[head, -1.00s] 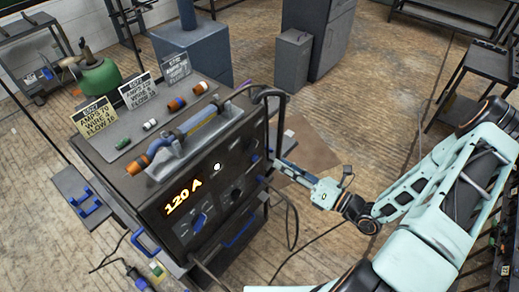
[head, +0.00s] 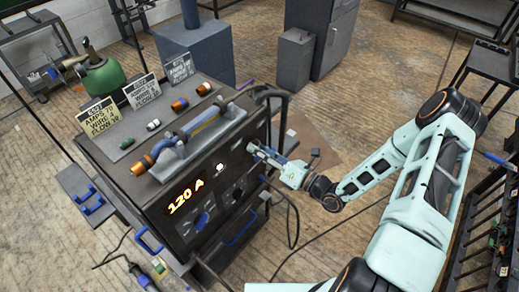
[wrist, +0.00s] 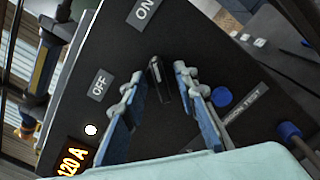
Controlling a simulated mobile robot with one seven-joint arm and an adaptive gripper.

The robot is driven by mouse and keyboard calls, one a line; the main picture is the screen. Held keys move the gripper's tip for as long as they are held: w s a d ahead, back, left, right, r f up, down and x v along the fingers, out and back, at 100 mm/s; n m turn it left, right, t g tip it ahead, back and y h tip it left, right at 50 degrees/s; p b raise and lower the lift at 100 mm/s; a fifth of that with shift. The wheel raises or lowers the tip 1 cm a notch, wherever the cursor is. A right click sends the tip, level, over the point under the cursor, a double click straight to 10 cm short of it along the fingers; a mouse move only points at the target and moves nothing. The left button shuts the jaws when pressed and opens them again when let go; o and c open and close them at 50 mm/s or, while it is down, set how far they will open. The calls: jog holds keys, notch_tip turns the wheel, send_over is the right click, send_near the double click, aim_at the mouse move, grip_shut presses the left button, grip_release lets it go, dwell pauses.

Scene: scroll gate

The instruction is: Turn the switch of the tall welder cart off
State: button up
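The tall welder cart (head: 150,190) is a dark box with a lit orange "120 A" display (head: 186,196) and a white lamp (head: 221,167). Its black switch lever (wrist: 160,80) shows in the wrist view on the front panel, between the "ON" label (wrist: 143,12) and the "OFF" label (wrist: 100,85). My gripper (head: 257,152) is at the panel's upper right in the head view. In the wrist view its blue-padded fingers (wrist: 160,76) are open, one on each side of the lever, with gaps visible. Exact depth and contact are unclear. In the head view my gripper hides the switch.
A black cable (head: 291,215) hangs beside the cart. Grey cabinets (head: 320,35) stand behind.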

grip_shut()
jog(key=shift+n, duration=0.3)
jog(key=shift+s+a+f+n+b, duration=0.1)
jog(key=shift+n+b, duration=1.15)
jog(key=shift+n, duration=2.6)
jog(key=shift+s+n+b, duration=0.1)
jog(key=shift+n+b, duration=1.1)
jog(key=shift+n, duration=2.65)
grip_release()
